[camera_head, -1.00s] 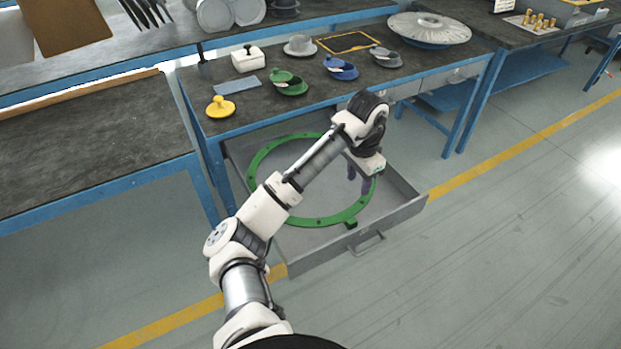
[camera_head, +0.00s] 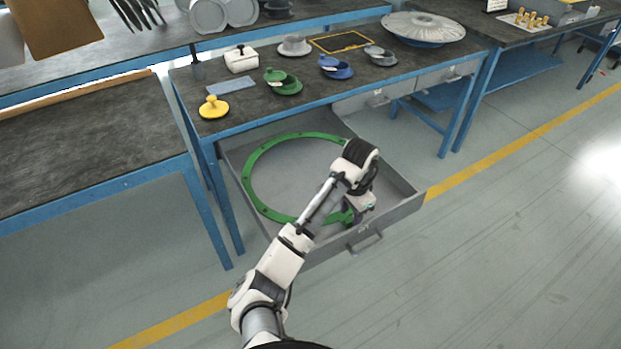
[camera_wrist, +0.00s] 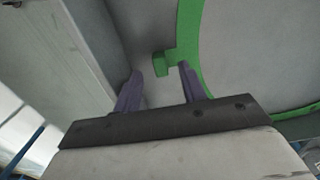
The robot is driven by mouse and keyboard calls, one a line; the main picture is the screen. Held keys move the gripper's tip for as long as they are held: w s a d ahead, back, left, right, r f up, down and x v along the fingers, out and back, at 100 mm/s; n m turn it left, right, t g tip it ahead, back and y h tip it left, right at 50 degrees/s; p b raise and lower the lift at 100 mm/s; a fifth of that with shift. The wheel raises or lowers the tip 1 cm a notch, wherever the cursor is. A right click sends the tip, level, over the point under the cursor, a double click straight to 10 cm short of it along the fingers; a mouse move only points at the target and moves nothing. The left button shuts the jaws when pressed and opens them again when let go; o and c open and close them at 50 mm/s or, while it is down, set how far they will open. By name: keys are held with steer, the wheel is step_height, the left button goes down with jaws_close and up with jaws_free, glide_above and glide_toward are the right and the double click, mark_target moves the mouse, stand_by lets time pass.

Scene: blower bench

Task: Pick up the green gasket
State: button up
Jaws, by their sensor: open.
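The green gasket (camera_head: 255,190) is a large flat ring with small holes, lying in the open grey drawer (camera_head: 408,205) under the bench. Its front right part is hidden behind my arm in the head view. In the wrist view its rim (camera_wrist: 190,50) curves down the right, with a small green tab (camera_wrist: 161,64) sticking out to the left. My gripper (camera_wrist: 158,84) is open, its two dark fingers apart. The tab shows just beyond and between the fingertips. I cannot tell whether either finger touches it. Nothing is held.
The drawer's front wall with its handle (camera_head: 366,243) is close to my gripper. Above stands the bench (camera_head: 225,122) with a yellow knobbed disc (camera_head: 213,107), green (camera_head: 283,82) and blue (camera_head: 335,67) parts. The floor at the right is clear.

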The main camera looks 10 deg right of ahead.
steer(key=shift+f, duration=1)
jaws_close()
steer(key=shift+r, duration=0.1)
